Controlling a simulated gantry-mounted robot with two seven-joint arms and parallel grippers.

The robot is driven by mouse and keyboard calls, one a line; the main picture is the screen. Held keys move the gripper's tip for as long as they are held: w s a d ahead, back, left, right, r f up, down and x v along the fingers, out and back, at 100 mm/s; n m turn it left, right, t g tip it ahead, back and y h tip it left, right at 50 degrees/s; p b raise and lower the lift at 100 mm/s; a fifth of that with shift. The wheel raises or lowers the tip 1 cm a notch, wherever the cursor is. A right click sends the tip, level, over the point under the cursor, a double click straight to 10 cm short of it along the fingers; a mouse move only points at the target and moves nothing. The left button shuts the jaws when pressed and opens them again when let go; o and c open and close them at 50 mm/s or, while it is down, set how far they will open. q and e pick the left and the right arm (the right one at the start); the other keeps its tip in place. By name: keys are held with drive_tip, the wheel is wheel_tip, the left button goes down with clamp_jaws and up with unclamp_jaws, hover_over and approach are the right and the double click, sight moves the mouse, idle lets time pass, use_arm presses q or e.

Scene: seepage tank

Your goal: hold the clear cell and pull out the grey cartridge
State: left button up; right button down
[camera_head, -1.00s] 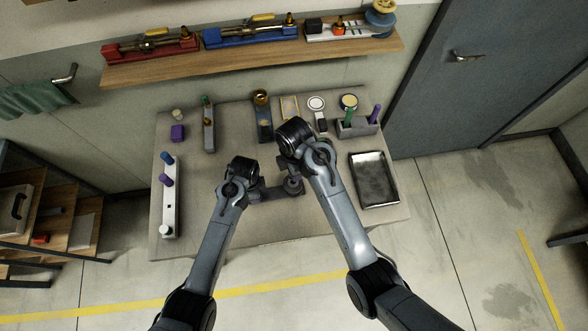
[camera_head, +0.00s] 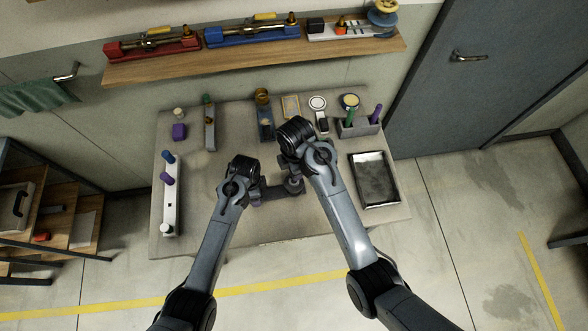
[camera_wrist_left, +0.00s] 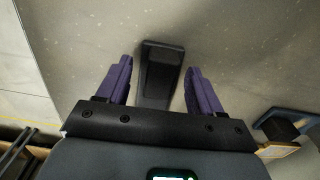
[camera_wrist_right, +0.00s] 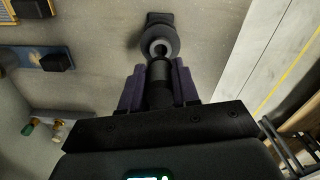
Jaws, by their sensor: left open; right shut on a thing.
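A dark fixture (camera_head: 275,193) lies on the table between my two arms, with a round grey part (camera_head: 293,186) at its right end. In the left wrist view, my left gripper (camera_wrist_left: 159,66) is open, its purple fingers on either side of a dark block (camera_wrist_left: 161,72) with gaps visible. In the right wrist view, my right gripper (camera_wrist_right: 158,76) is shut on a dark upright cylinder (camera_wrist_right: 158,92), which I take to be the grey cartridge. A grey ring-shaped part (camera_wrist_right: 158,44) shows just beyond it. I cannot make out the clear cell's walls; my arms and fingers hide much of this area.
A black tray (camera_head: 374,158) lies at the table's right. A white rack (camera_head: 171,225) with blue and purple pegs stands at the left. Small holders and a grey bin (camera_head: 360,129) line the back edge. The front strip of table is clear.

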use_arm(q)
wheel_tip(320, 180, up, 12)
idle(0.6)
drive_tip(key=shift+f, duration=0.15)
wheel_tip(320, 180, down, 12)
drive_tip(key=shift+r, duration=0.1)
use_arm(e)
drive_tip(key=shift+f, duration=0.5)
idle(0.4)
drive_tip(key=shift+r, duration=0.1)
